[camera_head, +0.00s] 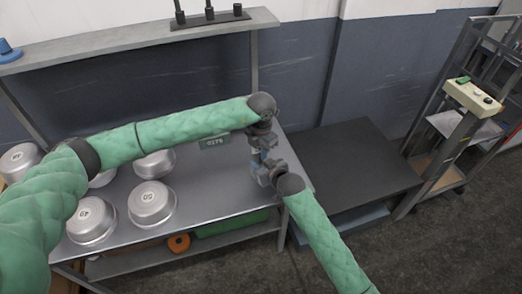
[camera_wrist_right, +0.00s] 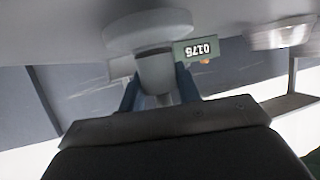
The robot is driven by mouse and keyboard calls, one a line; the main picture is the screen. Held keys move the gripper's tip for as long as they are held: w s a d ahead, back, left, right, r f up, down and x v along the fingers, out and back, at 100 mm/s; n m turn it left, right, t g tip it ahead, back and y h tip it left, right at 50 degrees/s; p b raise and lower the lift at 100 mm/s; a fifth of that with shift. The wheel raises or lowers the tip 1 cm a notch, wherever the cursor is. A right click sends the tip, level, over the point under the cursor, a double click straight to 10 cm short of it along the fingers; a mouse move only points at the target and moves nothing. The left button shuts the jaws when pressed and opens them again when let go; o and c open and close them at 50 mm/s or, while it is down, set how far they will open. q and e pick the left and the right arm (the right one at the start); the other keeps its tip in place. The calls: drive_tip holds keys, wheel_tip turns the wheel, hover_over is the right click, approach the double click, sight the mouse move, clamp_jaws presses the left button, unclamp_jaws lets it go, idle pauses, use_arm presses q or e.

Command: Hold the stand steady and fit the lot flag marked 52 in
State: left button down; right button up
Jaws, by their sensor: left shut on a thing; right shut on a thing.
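The stand shows in the right wrist view as a grey round base (camera_wrist_right: 150,32) with a thick post (camera_wrist_right: 156,72). My right gripper (camera_wrist_right: 158,92) is shut on that post, one blue finger on each side. In the head view my right gripper (camera_head: 262,170) comes in from the lower right at the table's right end. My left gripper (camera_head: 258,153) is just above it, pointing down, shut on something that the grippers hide. I cannot make out a flag marked 52. The stand is mostly hidden in the head view.
A green plate marked 0175 (camera_head: 215,141) is left of the grippers, also in the right wrist view (camera_wrist_right: 197,50). Several metal pans (camera_head: 152,204) stand on the table's left part (camera_head: 215,190). A dark, lower platform (camera_head: 350,165) is to the right. A shelf (camera_head: 130,42) runs behind.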

use_arm(q)
drive_tip(key=c, duration=1.3)
unclamp_jaws()
wheel_tip(320, 180, up, 12)
drive_tip(key=shift+f, duration=0.1)
use_arm(e)
drive_tip(key=o, duration=1.1)
drive_tip(key=shift+o, duration=0.2)
